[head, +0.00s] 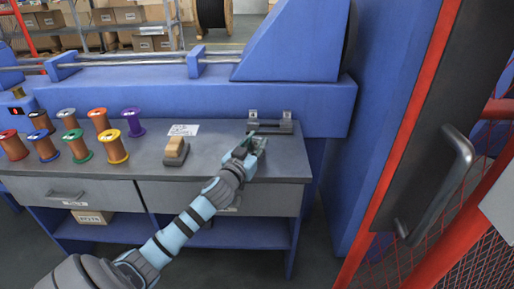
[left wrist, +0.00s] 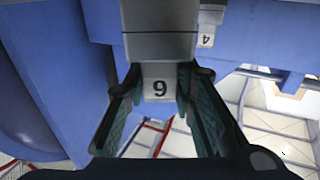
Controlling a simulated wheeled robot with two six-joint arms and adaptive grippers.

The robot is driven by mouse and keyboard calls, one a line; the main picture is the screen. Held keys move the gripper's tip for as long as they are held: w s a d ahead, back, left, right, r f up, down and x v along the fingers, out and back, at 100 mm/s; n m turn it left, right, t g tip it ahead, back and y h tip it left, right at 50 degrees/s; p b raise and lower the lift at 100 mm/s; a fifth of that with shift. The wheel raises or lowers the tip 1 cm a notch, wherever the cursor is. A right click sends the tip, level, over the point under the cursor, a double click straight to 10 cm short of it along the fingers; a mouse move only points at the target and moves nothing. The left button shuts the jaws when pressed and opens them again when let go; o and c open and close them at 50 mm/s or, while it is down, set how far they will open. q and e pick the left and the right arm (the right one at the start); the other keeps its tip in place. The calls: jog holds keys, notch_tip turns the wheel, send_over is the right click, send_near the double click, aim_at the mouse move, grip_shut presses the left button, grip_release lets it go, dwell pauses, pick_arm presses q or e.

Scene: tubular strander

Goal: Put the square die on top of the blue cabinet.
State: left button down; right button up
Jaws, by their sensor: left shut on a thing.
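My left gripper (head: 254,143) is over the right end of the grey bench top, in front of a grey metal holder (head: 270,125). My right gripper is not in view.
Several wire spools (head: 115,150) stand on the left of the bench (head: 205,182). A block with an orange top (head: 175,150) lies between them and my gripper. A red-edged dark door (head: 425,125) with a large handle is at the right, beside red mesh (head: 465,245).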

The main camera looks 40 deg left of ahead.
pick_arm(q)
jog(key=c, duration=1.3)
grip_release()
jog(key=shift+c, duration=0.2)
jog(key=shift+s, duration=0.1)
jog(key=p+v, duration=0.2)
jog(key=v, duration=1)
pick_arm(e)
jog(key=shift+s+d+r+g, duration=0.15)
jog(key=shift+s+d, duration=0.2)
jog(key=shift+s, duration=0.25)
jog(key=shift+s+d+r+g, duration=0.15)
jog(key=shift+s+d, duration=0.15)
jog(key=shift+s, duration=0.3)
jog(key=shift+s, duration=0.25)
